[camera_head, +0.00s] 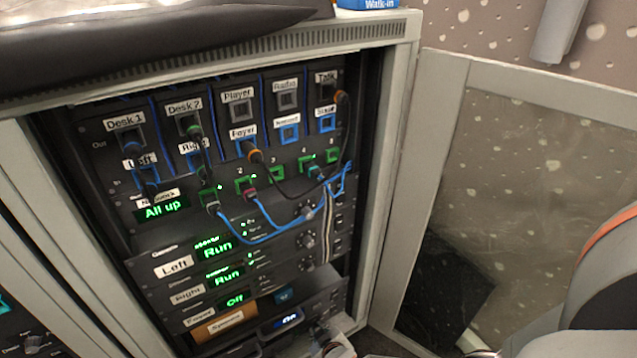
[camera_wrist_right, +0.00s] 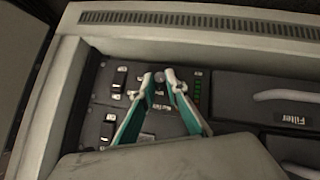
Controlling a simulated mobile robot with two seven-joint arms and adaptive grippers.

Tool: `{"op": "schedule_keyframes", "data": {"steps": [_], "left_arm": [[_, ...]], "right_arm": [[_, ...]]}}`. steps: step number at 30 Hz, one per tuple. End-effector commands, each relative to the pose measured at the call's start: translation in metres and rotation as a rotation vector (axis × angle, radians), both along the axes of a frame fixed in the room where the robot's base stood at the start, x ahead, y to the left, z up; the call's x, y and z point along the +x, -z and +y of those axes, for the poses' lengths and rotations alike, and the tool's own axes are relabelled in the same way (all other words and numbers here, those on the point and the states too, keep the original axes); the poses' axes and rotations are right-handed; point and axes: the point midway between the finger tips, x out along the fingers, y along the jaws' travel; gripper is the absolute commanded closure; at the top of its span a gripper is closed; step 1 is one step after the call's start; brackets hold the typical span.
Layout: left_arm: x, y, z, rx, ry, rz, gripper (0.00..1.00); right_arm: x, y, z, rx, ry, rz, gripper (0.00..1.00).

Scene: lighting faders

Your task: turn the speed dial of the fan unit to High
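The right wrist view shows a dark panel (camera_wrist_right: 103,107) with small black switches and a column of green lights, below a pale slotted top edge. My right gripper's teal-lined fingers (camera_wrist_right: 159,77) reach over it with a gap between them. A small grey round part (camera_wrist_right: 187,84) lies by the right fingertip; I cannot tell whether it is the speed dial or whether it is touched. A label between the fingers is too blurred to read. In the head view my right gripper (camera_head: 330,347) is only partly visible at the bottom edge, low on the rack. My left gripper is out of view.
The grey rack (camera_head: 383,180) holds labelled patch sockets with blue and black cables, and units with green displays such as "Run" (camera_head: 218,249). Its open door (camera_head: 530,190) stands to the right. Drawers with pale handles, labelled Filter (camera_wrist_right: 290,119), lie right in the wrist view.

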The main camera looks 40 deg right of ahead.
Motion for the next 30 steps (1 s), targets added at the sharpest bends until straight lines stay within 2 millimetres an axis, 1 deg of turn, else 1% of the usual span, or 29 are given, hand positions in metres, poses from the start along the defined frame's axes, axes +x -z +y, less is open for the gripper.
{"op": "schedule_keyframes", "data": {"steps": [5,10,21,30], "left_arm": [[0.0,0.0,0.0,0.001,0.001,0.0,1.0],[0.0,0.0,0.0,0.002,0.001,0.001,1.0],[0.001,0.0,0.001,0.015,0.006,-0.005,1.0],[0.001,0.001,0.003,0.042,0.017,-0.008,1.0]], "right_arm": [[-0.001,0.0,-0.001,0.019,0.001,-0.004,1.0],[-0.002,0.0,-0.003,0.086,0.002,-0.02,1.0],[-0.002,-0.001,-0.009,0.348,0.002,-0.086,1.0],[-0.003,0.001,-0.012,0.519,-0.001,-0.124,1.0]]}}
